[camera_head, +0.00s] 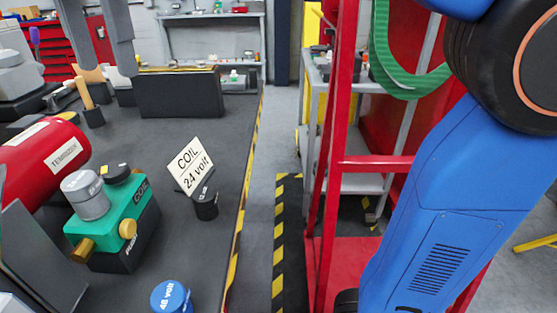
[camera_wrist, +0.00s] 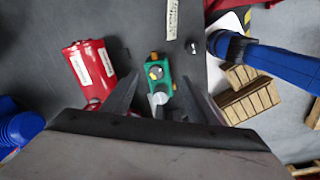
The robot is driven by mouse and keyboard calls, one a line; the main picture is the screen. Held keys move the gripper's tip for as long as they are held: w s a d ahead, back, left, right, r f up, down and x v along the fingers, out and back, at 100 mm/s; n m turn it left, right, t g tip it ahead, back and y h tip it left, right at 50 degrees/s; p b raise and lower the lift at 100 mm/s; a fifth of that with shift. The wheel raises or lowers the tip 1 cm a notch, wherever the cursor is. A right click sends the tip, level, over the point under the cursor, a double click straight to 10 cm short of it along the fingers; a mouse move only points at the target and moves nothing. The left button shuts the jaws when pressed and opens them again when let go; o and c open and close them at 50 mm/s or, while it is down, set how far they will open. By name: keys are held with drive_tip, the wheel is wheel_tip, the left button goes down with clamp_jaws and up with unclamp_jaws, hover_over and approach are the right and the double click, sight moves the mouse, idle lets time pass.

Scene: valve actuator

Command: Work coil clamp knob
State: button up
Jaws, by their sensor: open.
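The valve actuator (camera_head: 110,222) is a green block marked COIL and PUSH on a dark base, on the bench at the left of the head view. On top are a grey metal cylinder (camera_head: 86,195) and a black round knob (camera_head: 116,173) with a yellow mark. Brass knobs (camera_head: 128,229) stick out of its front and side. I cannot tell for sure which one is the coil clamp knob. In the wrist view the valve (camera_wrist: 158,72) lies beyond and between the fingers of my gripper (camera_wrist: 155,85). My gripper is open, empty and apart from it.
A red cylinder (camera_head: 42,158) marked TEMIZGEN lies left of the valve. A COIL 24 volt sign (camera_head: 190,167) stands on a black holder to its right. A blue 48 volt cap (camera_head: 171,297) is at the front.

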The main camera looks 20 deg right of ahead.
drive_tip(key=d+f+m+t, duration=0.3)
drive_tip(key=d+f+m, duration=1.6)
drive_tip(key=d+f, duration=0.5)
drive_tip(key=shift+s+d+f+y, duration=0.3)
drive_tip(key=shift+d+f, duration=0.1)
drive_tip(key=shift+f, duration=0.15)
